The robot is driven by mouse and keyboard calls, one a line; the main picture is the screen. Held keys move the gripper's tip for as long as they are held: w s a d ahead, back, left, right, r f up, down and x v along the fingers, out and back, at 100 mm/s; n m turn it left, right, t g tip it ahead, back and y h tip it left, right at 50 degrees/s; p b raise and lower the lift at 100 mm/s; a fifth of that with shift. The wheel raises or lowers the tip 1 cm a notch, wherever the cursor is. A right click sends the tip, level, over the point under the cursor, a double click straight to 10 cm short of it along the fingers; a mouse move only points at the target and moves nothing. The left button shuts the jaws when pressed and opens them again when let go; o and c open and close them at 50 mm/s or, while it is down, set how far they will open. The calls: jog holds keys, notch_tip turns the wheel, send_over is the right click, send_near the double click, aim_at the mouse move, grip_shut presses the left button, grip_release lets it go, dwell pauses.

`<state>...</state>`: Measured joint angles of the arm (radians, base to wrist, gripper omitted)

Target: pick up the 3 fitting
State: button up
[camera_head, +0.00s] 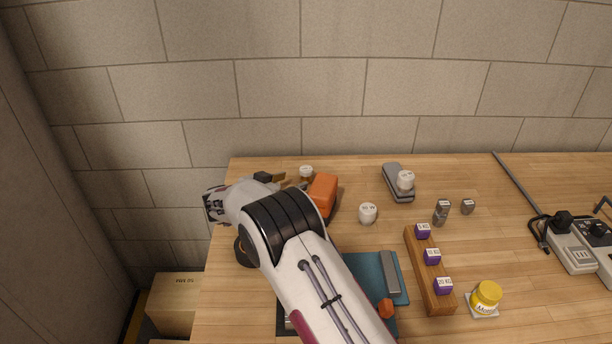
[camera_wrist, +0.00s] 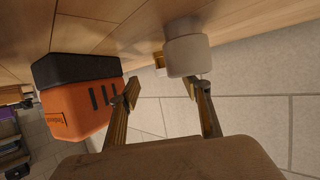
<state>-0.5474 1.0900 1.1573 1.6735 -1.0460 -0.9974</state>
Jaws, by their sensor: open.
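A white cylindrical fitting (camera_head: 306,171) stands at the back of the table, just right of my gripper (camera_head: 285,181). In the wrist view a white fitting (camera_wrist: 187,52) is near, beyond the tip of the right finger, with its face unreadable. My gripper (camera_wrist: 162,90) is open and nothing is between its fingers. A second white fitting (camera_head: 368,213) stands mid-table, and a third (camera_head: 406,180) sits on a grey holder (camera_head: 396,192). Their labels are too small to read, so I cannot tell which is the 3 fitting.
An orange box (camera_head: 323,192) with a black part is close beside my gripper; it also shows in the wrist view (camera_wrist: 75,110).

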aim_at(302, 173)
jog(key=shift+x, duration=1.35)
jog(key=shift+w+d, duration=0.4)
jog(key=shift+w, duration=0.35)
jog(key=shift+w+d, duration=0.4)
jog(key=shift+w, duration=0.4)
jog(key=shift+x, duration=0.95)
jog(key=c, duration=1.3)
